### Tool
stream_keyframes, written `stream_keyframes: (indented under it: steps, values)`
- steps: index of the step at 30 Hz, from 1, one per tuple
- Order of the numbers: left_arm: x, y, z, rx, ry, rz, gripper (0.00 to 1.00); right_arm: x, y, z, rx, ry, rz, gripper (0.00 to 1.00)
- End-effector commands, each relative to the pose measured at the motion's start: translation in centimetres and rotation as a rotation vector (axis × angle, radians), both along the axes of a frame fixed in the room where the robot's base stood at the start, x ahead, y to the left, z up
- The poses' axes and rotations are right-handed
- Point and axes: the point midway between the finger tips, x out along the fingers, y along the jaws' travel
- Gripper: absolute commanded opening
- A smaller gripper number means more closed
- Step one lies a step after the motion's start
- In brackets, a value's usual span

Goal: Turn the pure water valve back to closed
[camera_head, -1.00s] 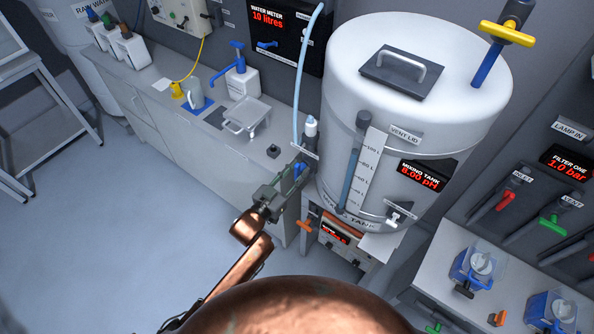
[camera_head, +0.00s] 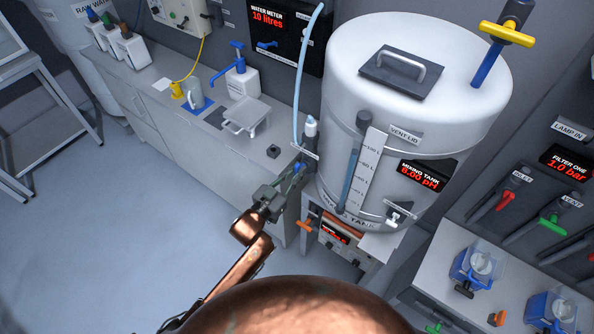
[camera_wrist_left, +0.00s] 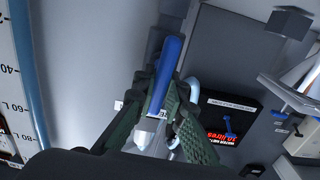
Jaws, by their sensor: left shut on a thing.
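The blue valve handle (camera_wrist_left: 167,65) shows in the left wrist view as a long lever between my green fingers. In the head view, its blue end (camera_head: 298,167) shows at the left side of the mixing tank, below the white and grey fitting (camera_head: 311,128) with the pale blue hose. My left gripper (camera_head: 291,178) is shut on this handle; in the left wrist view, its fingers (camera_wrist_left: 160,100) lie on both sides of it. The valve body is mostly hidden by the fingers. A label beside it is too small to read. My right gripper is not in view.
The white mixing tank (camera_head: 408,120) stands close to the right of my gripper. An orange handle (camera_head: 305,225) sits just below. The counter (camera_head: 185,125) on the left carries a tray (camera_head: 246,117) and a pump bottle (camera_head: 242,80). Open floor (camera_head: 110,240) lies at left.

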Motion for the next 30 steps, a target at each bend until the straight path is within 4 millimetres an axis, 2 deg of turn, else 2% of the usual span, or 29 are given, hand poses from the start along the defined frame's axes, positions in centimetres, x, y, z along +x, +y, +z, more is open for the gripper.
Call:
stream_keyframes:
  steps: [8, 30]
  values:
    - [-0.1, -0.1, 0.1, 0.110, -0.080, 0.000, 0.00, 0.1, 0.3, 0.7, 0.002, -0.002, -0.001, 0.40]
    - [-0.4, -0.5, -0.3, 0.666, -0.485, -0.001, 0.00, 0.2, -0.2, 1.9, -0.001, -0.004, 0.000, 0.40]
